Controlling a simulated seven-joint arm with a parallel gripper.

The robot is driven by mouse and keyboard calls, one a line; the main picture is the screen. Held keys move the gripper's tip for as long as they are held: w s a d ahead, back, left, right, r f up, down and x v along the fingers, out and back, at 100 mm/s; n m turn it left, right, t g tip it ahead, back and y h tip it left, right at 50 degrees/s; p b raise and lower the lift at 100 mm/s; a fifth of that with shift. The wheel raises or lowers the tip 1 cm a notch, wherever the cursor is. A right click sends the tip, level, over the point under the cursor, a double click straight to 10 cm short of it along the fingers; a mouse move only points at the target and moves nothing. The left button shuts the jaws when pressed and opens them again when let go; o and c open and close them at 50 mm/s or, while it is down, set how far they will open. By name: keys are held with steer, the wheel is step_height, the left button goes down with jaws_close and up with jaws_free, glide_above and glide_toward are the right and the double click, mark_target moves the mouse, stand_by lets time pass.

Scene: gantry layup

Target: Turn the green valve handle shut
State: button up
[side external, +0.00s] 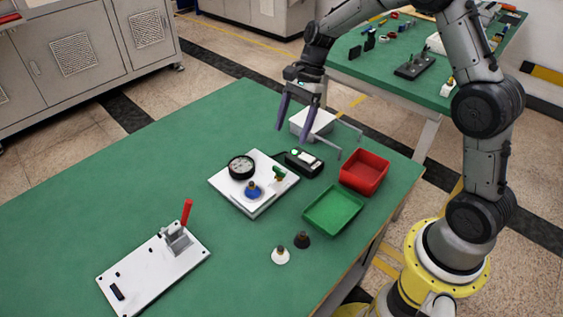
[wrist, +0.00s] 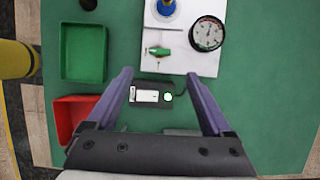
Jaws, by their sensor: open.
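The green valve handle (side external: 279,173) sits on a white panel (side external: 224,185) beside a round black gauge (side external: 241,167) and a blue knob (side external: 253,190). In the wrist view the green handle (wrist: 159,51) lies roughly left-right on its brass-coloured fitting, near the panel's lower left part. My gripper (side external: 295,133) is open and empty, with purple fingers pointing down, above the table behind the panel. In the wrist view my gripper (wrist: 168,72) has its fingers spread wide, with the handle ahead of them. The fingers touch nothing that I can see.
A black device with a lit green button (side external: 304,162) lies beside the panel. A green tray (side external: 334,210), a red bin (side external: 364,172) and a grey-white box (side external: 312,123) stand close by. A white board with a red-handled clamp (side external: 176,238) lies front left. The table's left is clear.

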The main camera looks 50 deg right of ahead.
mark_target(279, 172)
steer(key=x, duration=1)
steer(key=shift+a+f, duration=0.1)
steer(key=shift+f, duration=0.1)
steer(key=shift+c, duration=0.3)
jaws_close()
